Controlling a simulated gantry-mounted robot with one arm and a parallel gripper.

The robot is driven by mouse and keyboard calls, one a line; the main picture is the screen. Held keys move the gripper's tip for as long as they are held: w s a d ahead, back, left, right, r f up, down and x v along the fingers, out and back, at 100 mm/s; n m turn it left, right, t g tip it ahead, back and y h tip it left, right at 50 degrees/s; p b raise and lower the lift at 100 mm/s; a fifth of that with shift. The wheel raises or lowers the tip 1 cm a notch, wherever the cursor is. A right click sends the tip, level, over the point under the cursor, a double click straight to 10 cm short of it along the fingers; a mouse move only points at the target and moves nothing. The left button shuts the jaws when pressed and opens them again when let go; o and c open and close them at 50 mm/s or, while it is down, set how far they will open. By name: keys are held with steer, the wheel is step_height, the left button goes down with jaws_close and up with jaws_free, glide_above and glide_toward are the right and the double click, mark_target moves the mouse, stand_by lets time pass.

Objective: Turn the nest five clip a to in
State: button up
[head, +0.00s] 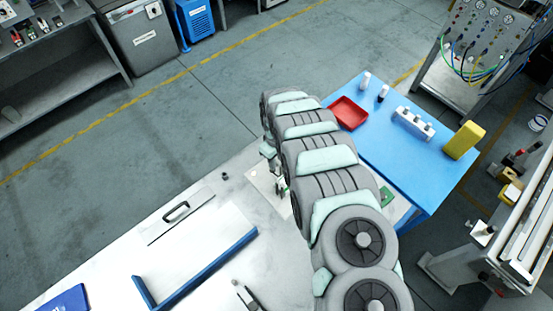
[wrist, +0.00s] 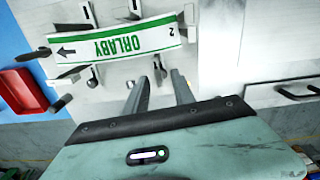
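In the wrist view a white label strip (wrist: 115,45) with green edges reads ORLABY, upside down, with a black arrow and a 2. It lies on a pale plate (wrist: 105,85). Small grey clips stand around it, one at its upper left edge (wrist: 88,12) and one at its lower edge (wrist: 158,68). I cannot tell which is nest five clip a. My gripper (wrist: 160,76) is open, its two fingers apart around or just short of the lower clip; contact is unclear. In the head view my arm hides most of the plate (head: 262,182) and gripper.
A red tray (head: 348,113), small bottles (head: 383,92), a white rack (head: 412,123) and a yellow block (head: 464,140) are on the blue table (head: 390,150).

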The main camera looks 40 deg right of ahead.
mark_target(277, 161)
step_height(277, 161, up, 11)
stand_by(0.7)
steer(key=shift+f, duration=0.1)
